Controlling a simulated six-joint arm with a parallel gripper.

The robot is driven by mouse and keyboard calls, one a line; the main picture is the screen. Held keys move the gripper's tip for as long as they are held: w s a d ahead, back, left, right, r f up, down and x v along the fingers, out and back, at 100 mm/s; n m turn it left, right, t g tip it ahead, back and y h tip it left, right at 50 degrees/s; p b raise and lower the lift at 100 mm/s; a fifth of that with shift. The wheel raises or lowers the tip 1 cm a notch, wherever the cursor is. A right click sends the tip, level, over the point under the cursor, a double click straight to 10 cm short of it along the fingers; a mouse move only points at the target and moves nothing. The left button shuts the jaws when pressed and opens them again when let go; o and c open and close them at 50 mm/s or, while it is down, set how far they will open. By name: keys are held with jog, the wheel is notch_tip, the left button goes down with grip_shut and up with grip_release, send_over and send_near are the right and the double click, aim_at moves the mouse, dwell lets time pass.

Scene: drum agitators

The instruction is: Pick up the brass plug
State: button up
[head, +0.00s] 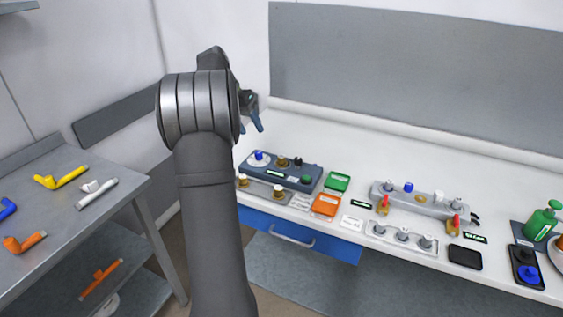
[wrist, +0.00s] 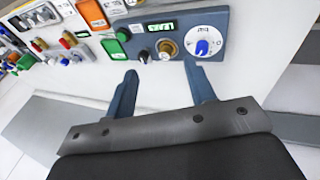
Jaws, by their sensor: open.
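Several brass-coloured parts are in view, and I cannot tell for sure which is the brass plug. One brass part (head: 282,161) stands on the blue-grey panel (head: 262,170); it also shows in the wrist view (wrist: 168,49). Two pale-topped brass parts, at left (head: 242,181) and right (head: 279,191), sit on the grey plate in front. A flat brass disc (head: 438,197) is on the grey block at right. My gripper (head: 255,121) is open and empty, above and behind the panel's left end. In the wrist view its fingertips (wrist: 160,68) point towards the panel.
The panel also carries a blue-knobbed dial (wrist: 202,47), a black knob (wrist: 143,57) and a green button (wrist: 118,56). Green (head: 337,182) and orange (head: 325,205) boxes stand to its right. A side table (head: 110,195) holds pipe-like parts. The counter behind the panel is clear.

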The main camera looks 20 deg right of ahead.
jog(key=s+d+r+n+t+y, duration=0.1)
jog(key=s+d+t+y, duration=0.2)
jog(key=d, duration=0.4)
jog(key=t+h, duration=0.1)
jog(key=t, duration=0.1)
send_over(281, 156)
jog(key=s+a, duration=0.1)
jog(key=s, duration=0.1)
jog(key=f, duration=1)
jog(key=shift+w+f, duration=0.2)
jog(key=shift+f, duration=0.1)
jog(key=shift+s+x, duration=0.15)
jog(key=shift+x, duration=1.2)
jog(key=shift+s+x, duration=0.15)
jog(key=shift+x, duration=1.25)
jog(key=shift+f, duration=0.1)
grip_shut()
